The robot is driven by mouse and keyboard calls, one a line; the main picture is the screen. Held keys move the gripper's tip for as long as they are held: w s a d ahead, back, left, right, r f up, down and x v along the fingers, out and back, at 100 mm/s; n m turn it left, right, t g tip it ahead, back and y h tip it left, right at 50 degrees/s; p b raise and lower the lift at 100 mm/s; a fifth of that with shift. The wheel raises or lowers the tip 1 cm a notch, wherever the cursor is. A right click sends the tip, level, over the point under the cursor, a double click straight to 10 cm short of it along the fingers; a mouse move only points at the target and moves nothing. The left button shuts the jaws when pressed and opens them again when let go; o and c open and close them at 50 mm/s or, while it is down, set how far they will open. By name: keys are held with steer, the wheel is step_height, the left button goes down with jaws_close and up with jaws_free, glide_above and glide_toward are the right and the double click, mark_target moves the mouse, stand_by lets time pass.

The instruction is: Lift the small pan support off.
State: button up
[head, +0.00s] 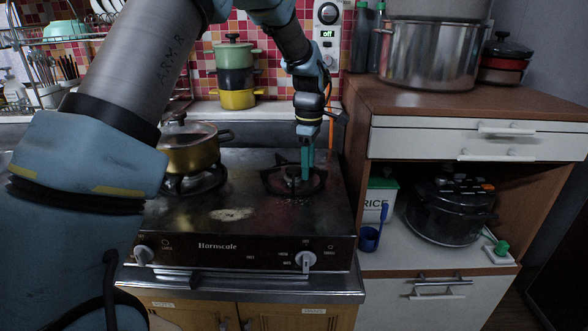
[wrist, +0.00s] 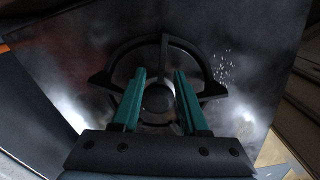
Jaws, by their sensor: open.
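The small pan support (head: 281,187) is a dark ring with prongs on the right burner of the stove (head: 240,218). In the wrist view the pan support (wrist: 207,91) lies below the fingers, with the round burner cap in its middle. My gripper (head: 306,176) points down over this burner. In the wrist view my gripper (wrist: 160,78) has its two green fingers apart, one on each side of the burner's middle, with nothing visible held. I cannot tell whether the fingertips touch the pan support.
A gold pot (head: 190,155) with a glass lid stands on the left burner. Stacked green, black and yellow pots (head: 236,75) stand behind the stove. A wooden cabinet (head: 350,100) rises close on the right. The stove top between the burners is clear.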

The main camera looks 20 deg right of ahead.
steer(key=shift+f, duration=0.5)
jaws_close()
stand_by(1.1)
